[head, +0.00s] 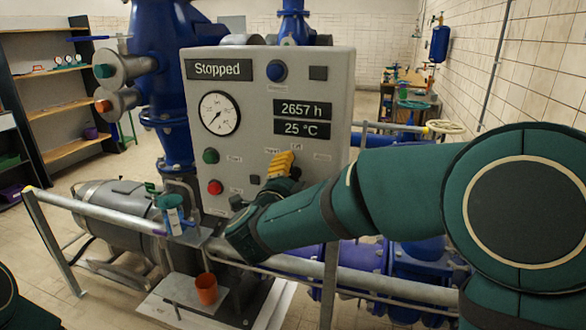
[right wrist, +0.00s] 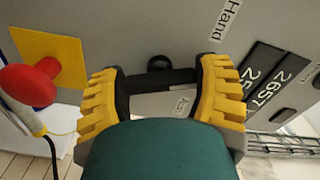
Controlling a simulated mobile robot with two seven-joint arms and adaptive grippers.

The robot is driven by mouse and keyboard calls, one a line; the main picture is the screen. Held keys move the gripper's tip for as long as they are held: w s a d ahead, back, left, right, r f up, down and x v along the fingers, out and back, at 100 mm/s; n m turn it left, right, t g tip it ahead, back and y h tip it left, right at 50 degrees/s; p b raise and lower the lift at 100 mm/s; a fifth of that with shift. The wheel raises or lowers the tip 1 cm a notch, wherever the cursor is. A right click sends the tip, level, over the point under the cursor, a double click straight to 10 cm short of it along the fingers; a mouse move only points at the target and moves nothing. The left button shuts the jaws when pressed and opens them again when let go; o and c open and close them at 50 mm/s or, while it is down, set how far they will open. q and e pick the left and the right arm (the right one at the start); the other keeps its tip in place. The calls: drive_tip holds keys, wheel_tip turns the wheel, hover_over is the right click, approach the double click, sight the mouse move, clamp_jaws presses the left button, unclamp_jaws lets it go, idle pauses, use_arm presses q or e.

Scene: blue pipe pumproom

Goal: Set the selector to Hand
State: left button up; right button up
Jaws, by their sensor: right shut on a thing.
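The selector (right wrist: 162,80) is a black handle on the grey panel, between the yellow fingers of my right gripper (right wrist: 162,88) in the right wrist view. That gripper is shut on it. The "Hand" label (right wrist: 226,20) is above right of the handle; another label (right wrist: 182,104), apparently "Auto", is just below it. In the head view my right gripper (head: 281,167) is at the lower right of the grey panel (head: 265,130) and hides the selector. The panel display (head: 218,68) reads "Stopped". My left gripper is out of view.
A red mushroom button (right wrist: 28,85) on a yellow plate (right wrist: 52,55) is left of the gripper in the right wrist view. The panel carries a gauge (head: 219,113), a green button (head: 211,156) and a red button (head: 215,187).

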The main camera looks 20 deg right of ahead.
drive_tip(key=shift+r+n+p, duration=0.1)
drive_tip(key=shift+n+p, duration=0.2)
drive_tip(key=shift+n, duration=0.2)
drive_tip(key=shift+n+p, duration=1.2)
drive_tip(key=shift+n, duration=0.3)
drive_tip(key=shift+f, duration=0.2)
drive_tip(key=o, duration=1.2)
drive_tip(key=shift+s, duration=0.1)
drive_tip(key=shift+r, duration=0.1)
drive_tip(key=shift+a, duration=0.1)
drive_tip(key=v, duration=1.2)
